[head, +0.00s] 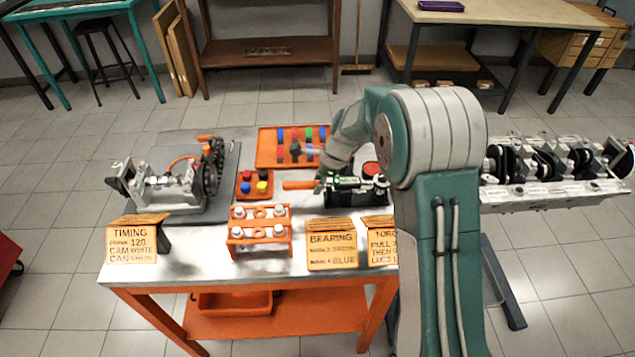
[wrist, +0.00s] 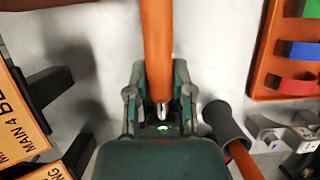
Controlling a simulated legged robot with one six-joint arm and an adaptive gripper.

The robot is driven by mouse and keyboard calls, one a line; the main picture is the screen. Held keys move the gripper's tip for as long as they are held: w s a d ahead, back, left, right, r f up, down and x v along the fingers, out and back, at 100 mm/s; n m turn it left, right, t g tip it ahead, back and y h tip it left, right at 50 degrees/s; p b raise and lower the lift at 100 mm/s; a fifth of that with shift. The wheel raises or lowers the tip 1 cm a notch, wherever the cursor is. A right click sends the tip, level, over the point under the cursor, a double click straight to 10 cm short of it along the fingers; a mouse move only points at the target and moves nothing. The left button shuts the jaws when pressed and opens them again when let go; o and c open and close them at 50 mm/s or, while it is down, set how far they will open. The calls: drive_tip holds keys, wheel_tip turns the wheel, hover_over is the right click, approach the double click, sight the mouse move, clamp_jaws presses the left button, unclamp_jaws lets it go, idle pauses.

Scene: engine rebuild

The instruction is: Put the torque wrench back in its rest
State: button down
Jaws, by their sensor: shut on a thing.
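The torque wrench has an orange handle (head: 298,185) and a bright metal shaft that runs right, above a black block (head: 345,198) near the table's right side. My gripper (head: 322,181) is around the wrench beside the handle, partly hidden by my arm. In the wrist view, my gripper (wrist: 160,95) is shut on the wrench, and the orange handle (wrist: 157,45) passes up between its fingers. I cannot tell whether the wrench touches the black block.
An orange tray (head: 263,160) with coloured bearing shells lies behind; a mallet (wrist: 225,121) is close beside my gripper. An orange stand (head: 258,240) and a bearing sign (head: 331,250) are in front. An engine assembly (head: 180,187) stands left, a crankshaft (head: 555,165) right.

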drive_tip(key=shift+f, duration=0.3)
drive_tip(key=c, duration=0.7)
unclamp_jaws()
drive_tip(key=shift+r, duration=1.45)
drive_tip(key=o, duration=0.5)
drive_tip(key=shift+o, duration=0.2)
drive_tip(key=v, duration=1.2)
